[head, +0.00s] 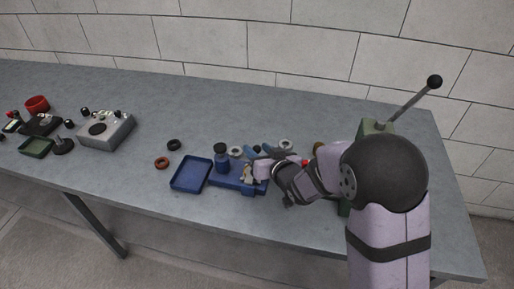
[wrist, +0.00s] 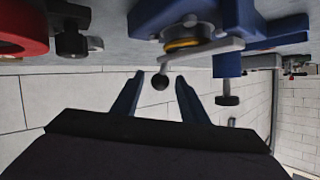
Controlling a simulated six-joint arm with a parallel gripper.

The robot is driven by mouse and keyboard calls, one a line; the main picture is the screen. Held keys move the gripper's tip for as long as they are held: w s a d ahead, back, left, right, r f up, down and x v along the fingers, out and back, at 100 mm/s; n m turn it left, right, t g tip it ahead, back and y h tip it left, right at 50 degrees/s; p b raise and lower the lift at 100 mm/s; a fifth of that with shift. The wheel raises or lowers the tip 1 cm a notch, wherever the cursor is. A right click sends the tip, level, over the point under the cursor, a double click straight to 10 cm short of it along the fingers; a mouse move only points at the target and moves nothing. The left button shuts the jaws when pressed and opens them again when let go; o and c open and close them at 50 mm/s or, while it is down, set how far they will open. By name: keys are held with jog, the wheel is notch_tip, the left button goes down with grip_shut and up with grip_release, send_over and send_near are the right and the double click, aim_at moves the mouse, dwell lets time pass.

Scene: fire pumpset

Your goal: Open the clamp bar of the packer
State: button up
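The packer (head: 228,182) is a blue fixture on the bench in the head view, partly hidden by my arm. In the wrist view its blue body (wrist: 228,20) is at the top, with a grey bar (wrist: 205,52) across it over a yellowish ring. I take this bar for the clamp bar. A dark ball knob (wrist: 160,82) shows at its left end. My gripper (wrist: 160,77) is open, with one blue finger on each side of the knob in the picture. I cannot tell whether they touch it. In the head view my gripper (head: 262,170) is at the packer's right part.
A blue tray (head: 190,174) lies left of the packer. Several rings lie around, including a red one (head: 162,162). A green machine with a long lever (head: 410,101) stands behind my arm. A grey box (head: 107,130) is farther left. The bench between is mostly clear.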

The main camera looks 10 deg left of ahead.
jog(key=shift+w+a+f, duration=0.25)
jog(key=shift+w+a, duration=0.1)
jog(key=shift+w, duration=0.05)
jog(key=shift+c, duration=0.6)
grip_shut()
